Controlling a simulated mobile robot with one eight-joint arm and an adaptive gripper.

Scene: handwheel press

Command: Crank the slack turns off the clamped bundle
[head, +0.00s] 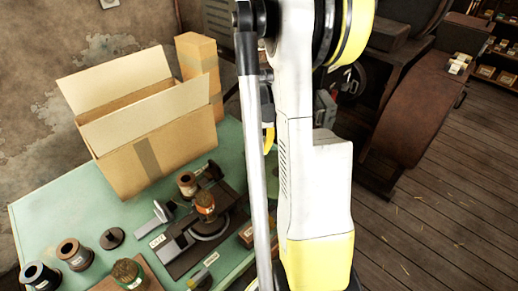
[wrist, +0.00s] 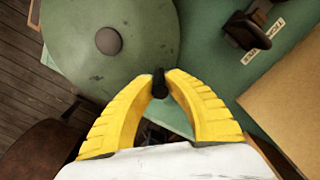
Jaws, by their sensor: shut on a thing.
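In the wrist view a round green wheel (wrist: 105,50) with a dark hub (wrist: 109,41) fills the upper left. A short dark crank knob (wrist: 159,76) stands at the wheel's lower right rim. My gripper (wrist: 160,90) has its two yellow fingers closed around this knob. In the head view my white and yellow arm covers the middle, and the wheel and gripper cannot be made out behind it. I cannot pick out the clamped bundle in either view.
An open cardboard box (head: 150,150) and a tall carton (head: 200,70) stand on the green table (head: 50,205). Spools and tools crowd its front, including a dark spool (head: 40,275). Dark machinery (head: 415,110) stands at the right. Wooden floor (head: 450,210) is open at the lower right.

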